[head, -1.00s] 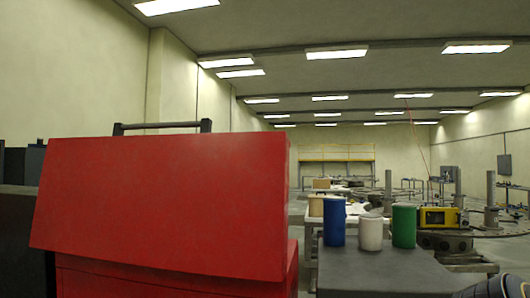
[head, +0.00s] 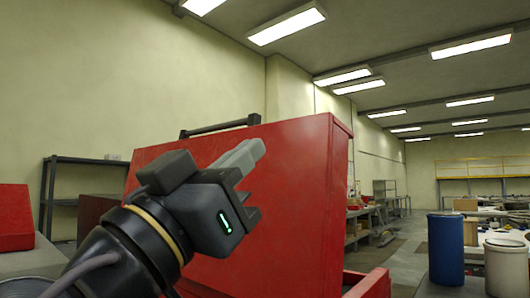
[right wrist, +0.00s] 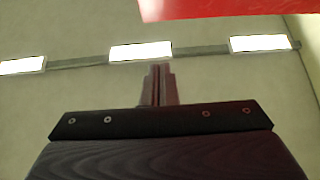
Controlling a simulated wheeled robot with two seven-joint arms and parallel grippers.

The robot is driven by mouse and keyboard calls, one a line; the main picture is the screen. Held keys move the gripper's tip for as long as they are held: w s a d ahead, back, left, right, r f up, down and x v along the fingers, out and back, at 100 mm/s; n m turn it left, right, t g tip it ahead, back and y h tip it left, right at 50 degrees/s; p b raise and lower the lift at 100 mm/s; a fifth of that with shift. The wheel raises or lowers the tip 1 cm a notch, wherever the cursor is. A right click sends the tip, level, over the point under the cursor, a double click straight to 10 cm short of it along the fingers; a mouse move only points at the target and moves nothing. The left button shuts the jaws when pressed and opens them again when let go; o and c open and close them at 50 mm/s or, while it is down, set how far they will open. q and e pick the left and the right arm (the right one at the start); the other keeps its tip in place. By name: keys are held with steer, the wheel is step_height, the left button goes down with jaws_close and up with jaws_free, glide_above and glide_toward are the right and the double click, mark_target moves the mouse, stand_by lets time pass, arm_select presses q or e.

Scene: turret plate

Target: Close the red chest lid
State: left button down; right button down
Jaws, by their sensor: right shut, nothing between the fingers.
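The red chest lid (head: 290,190) stands raised in the middle of the head view, with a dark bar handle (head: 220,126) along its top edge. Part of the red chest body (head: 368,284) shows low at the right of the lid. My right gripper (head: 250,152) is in front of the lid, fingers together and empty, pointing up and to the right. I cannot tell whether it touches the lid. In the right wrist view the closed fingers (right wrist: 158,72) point toward the ceiling, and the red lid (right wrist: 210,8) shows at the top edge. My left gripper is out of view.
A blue container (head: 446,249) and a white container (head: 506,266) stand at the right. Another red object (head: 14,218) is at the left edge, near a dark shelf rack (head: 50,195). Open floor (head: 405,240) shows between the chest and the containers.

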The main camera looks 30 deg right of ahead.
steer(key=p, duration=0.4)
glide_toward(316, 120)
step_height(316, 120, up, 4)
steer(key=d, duration=0.1)
steer(key=w+d, duration=0.1)
steer(key=d, duration=0.1)
steer(key=shift+w+d+f, duration=0.25)
steer(key=shift+w+d, duration=0.05)
steer(key=shift+d, duration=0.05)
steer(key=shift+w+d+f, duration=0.1)
steer(key=shift+d, duration=0.25)
